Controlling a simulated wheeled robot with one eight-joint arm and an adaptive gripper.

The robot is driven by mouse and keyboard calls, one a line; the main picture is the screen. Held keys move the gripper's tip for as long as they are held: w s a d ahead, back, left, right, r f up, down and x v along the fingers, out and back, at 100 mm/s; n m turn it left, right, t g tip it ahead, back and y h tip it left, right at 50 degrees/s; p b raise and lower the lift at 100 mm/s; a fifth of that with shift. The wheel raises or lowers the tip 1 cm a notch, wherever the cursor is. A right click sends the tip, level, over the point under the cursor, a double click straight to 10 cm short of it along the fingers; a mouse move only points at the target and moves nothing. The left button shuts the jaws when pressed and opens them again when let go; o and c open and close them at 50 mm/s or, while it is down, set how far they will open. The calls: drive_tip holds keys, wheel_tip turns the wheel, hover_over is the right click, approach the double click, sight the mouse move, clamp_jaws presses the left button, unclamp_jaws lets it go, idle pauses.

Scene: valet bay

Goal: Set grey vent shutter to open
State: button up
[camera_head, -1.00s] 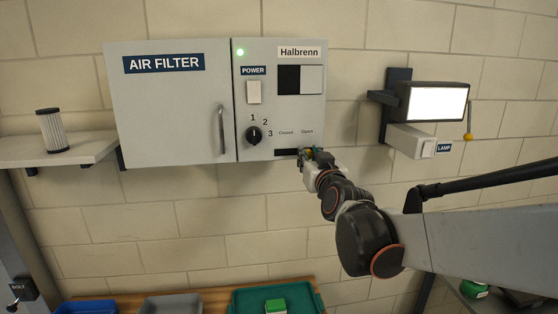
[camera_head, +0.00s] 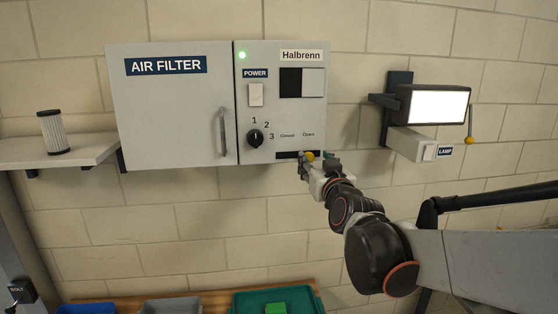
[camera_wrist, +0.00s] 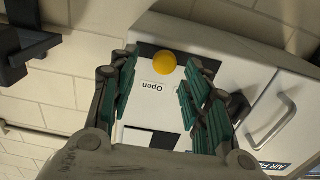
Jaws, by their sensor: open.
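The grey vent shutter (camera_head: 313,82) is a light plate over the right half of a dark window on the Halbrenn unit; the left half is black. A yellow knob (camera_head: 309,156) stands at the right end of the dark slot (camera_head: 285,155), below the word Open. My gripper (camera_head: 317,162) is at the panel's lower right edge. In the wrist view the yellow knob (camera_wrist: 164,63) shows between the spread green fingers of my gripper (camera_wrist: 160,68), with a gap on each side. The Open label (camera_wrist: 155,86) is beside it.
The panel also carries a power switch (camera_head: 255,95), a dial (camera_head: 255,138) and a lit green light (camera_head: 242,55). The air filter door (camera_head: 170,110) with its handle is on the left. A lamp (camera_head: 432,104) juts from the wall at right. Trays (camera_head: 245,302) stand below.

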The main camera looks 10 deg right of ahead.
drive_tip(key=s, duration=0.9)
drive_tip(key=shift+s, duration=0.25)
drive_tip(key=s+f+g+b, duration=0.3)
drive_tip(key=s+f+b, duration=0.4)
drive_tip(key=f, duration=1)
drive_tip(key=s+f+g+b, duration=0.4)
drive_tip(key=s+f+b, duration=0.3)
drive_tip(key=f+b, duration=0.7)
drive_tip(key=s+f+g+b, duration=0.4)
drive_tip(key=f+b, duration=0.7)
drive_tip(key=f, duration=0.9)
drive_tip(key=s, duration=0.2)
drive_tip(key=shift+s, duration=0.4)
